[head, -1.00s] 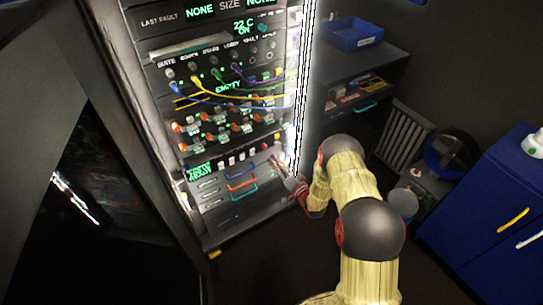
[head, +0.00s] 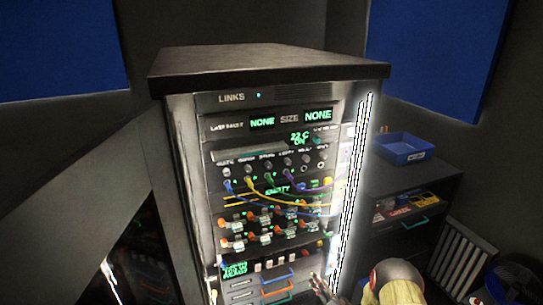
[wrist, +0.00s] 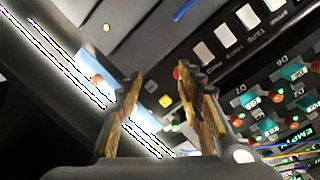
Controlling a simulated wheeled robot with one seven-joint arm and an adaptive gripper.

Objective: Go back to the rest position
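My gripper (wrist: 157,95) shows in the wrist view with its two fingers apart and nothing between them. It is in front of the lower part of the rack panel, near a red button (wrist: 178,73) and a yellow button (wrist: 166,101). In the head view my gripper (head: 322,288) is small, low at the right edge of the rack (head: 204,200), beside the bright light strip (head: 352,190). My arm enters at the bottom of that view. I cannot tell whether the fingers touch the panel.
The rack carries coloured cables (head: 262,186), several switches and drawers with blue and orange handles. To its right, a dark shelf unit (head: 425,180) holds a blue tray (head: 404,149). A fan (head: 512,278) stands at the lower right.

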